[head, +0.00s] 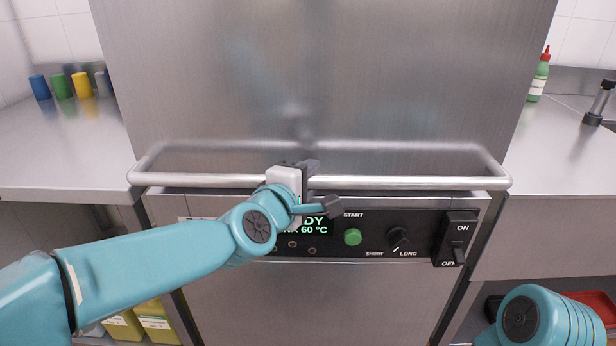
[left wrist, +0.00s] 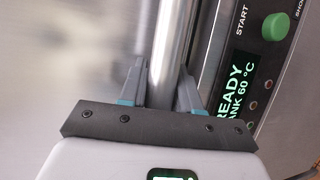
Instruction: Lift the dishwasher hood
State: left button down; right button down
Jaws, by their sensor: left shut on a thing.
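The dishwasher hood (head: 300,75) is a large brushed-metal front standing above the control panel. Its handle (head: 410,183) is a long horizontal metal bar low across the hood, just above the panel. The hood looks down. My left gripper (head: 307,170) is shut on the bar, a little left of the panel's middle. In the left wrist view the bar (left wrist: 172,50) runs between the two fingers of the left gripper (left wrist: 160,85). My right arm shows only as a teal link at the lower right; its gripper is not in view.
The control panel (head: 375,236) has a green start button (head: 352,237), a dial (head: 397,238) and a power switch (head: 455,240). Metal counters flank the machine.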

pick_arm(q)
notch_tip(320, 180, up, 37)
jog(key=p, duration=3.4)
jog(key=shift+r, duration=0.2)
jog(key=c, duration=0.9)
grip_release()
jog(key=shift+f, duration=0.1)
jog(key=shift+s, duration=0.1)
jog(key=p+v, duration=0.1)
jog(key=v, duration=1.5)
jog(key=shift+a+p, duration=0.1)
jog(key=shift+p, duration=0.3)
